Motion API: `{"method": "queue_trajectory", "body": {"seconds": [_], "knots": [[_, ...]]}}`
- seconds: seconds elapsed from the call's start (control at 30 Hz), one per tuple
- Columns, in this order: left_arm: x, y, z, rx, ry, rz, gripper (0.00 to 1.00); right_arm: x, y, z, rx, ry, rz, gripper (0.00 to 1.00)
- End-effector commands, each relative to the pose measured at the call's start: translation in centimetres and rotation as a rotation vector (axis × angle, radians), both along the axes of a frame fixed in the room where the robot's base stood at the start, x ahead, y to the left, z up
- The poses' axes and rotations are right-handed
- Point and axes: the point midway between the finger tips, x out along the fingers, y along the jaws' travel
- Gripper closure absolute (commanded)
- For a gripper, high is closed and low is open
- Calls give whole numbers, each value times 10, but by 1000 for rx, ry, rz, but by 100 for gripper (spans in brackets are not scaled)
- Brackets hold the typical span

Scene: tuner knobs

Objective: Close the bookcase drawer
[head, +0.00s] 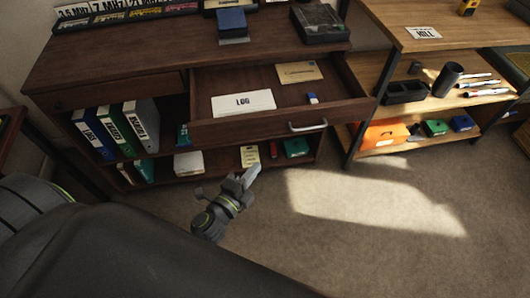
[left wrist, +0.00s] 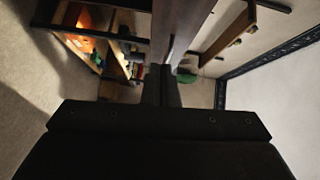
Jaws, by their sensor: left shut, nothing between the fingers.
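The bookcase (head: 60,75) is dark brown wood. Its right-hand drawer (head: 260,124) is pulled well out, with a silver bar handle (head: 308,127) at the right of its front. Inside lie a white LOG card (head: 243,103), a tan envelope (head: 299,72) and a small blue-and-white item (head: 312,98). My left gripper (head: 252,174) is shut and empty, below and in front of the drawer front, apart from it. In the left wrist view the fingers (left wrist: 161,86) point ahead at centre, shut, with wooden furniture beyond. My right gripper is in neither view.
Binders (head: 115,130) and small boxes fill the bookcase shelves. A black device (head: 320,22) and a blue box (head: 231,22) stand on top. A lighter wood shelf unit (head: 425,75) stands close to the right. The carpet (head: 400,225) in front is clear.

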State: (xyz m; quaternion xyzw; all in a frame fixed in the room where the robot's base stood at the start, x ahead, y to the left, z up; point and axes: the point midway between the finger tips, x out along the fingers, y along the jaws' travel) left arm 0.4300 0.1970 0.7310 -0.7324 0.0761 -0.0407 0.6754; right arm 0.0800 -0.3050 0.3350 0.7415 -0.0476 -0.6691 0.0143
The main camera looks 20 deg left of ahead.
Motion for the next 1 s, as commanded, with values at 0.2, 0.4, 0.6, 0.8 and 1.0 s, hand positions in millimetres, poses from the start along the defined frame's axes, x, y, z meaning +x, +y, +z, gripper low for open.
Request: {"method": "queue_trajectory", "body": {"seconds": [0.2, 0.4, 0.6, 0.8, 1.0], "knots": [[5, -6, 19, 80, -65, -27, 100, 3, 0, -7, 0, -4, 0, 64], [30, -11, 20, 78, -65, -28, 100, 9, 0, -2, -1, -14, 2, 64], [68, -18, 19, 77, -65, -28, 100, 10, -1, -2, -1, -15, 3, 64], [103, -25, 19, 78, -64, -28, 100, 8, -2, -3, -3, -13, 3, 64], [126, -8, 18, 79, -63, -27, 100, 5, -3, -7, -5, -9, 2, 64]]}}
